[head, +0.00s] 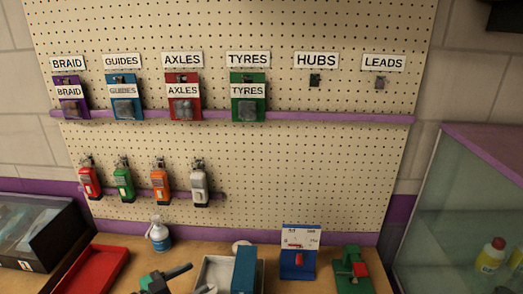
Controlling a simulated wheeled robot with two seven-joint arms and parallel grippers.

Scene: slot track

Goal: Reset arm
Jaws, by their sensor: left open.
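My left gripper (168,279) shows at the bottom edge of the head view, dark with teal parts, above the wooden bench (118,243). It is open, and I see nothing held in it. The picture edge cuts off much of it. It is just left of a grey open box (212,272) with a blue box (244,270) at its right side. My right gripper is not in view.
A pegboard (300,170) carries packets under BRAID, GUIDES, AXLES and TYRES; the HUBS (315,80) and LEADS (381,83) hooks are bare. Several controllers hang below. A red tray (92,272), a bottle (159,236), a blue-and-white card pack (299,252) and a green device (351,268) stand on the bench.

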